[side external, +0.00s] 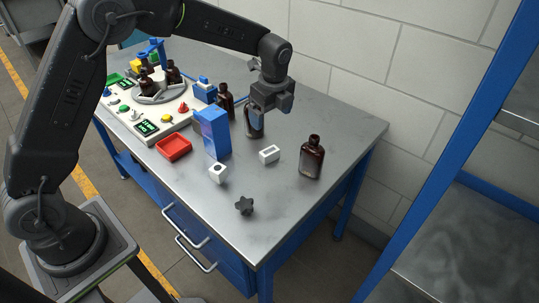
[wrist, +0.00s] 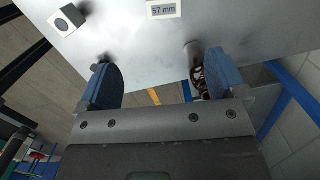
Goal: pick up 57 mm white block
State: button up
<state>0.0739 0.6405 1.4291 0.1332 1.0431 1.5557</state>
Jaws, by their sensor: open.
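The 57 mm white block (wrist: 163,9) is at the top edge of the wrist view, with its "57 mm" label readable. In the side view, a small white block with a dark label (side external: 269,154) lies on the metal bench, apparently the same one. My gripper (side external: 256,121) is above the bench, behind and slightly left of that block, not touching it. In the wrist view, its two blue fingers (wrist: 163,80) are spread wide with nothing gripped between them.
A second white block with a dark round mark (side external: 218,173) sits nearby. A blue box (side external: 213,134) stands left of the gripper. An amber bottle (side external: 312,157) stands right. A dark star knob (side external: 244,205) lies in front. A red tray (side external: 173,147) is at left.

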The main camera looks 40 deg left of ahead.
aim_at(270, 151)
jog(key=shift+m, duration=0.4)
jog(key=f, duration=0.5)
jog(key=w+a+f, duration=0.1)
jog(key=f, duration=0.9)
jog(key=shift+w+a+f, duration=0.15)
jog(key=shift+a+f, duration=0.05)
jog(key=shift+a, duration=0.1)
jog(key=c, duration=1)
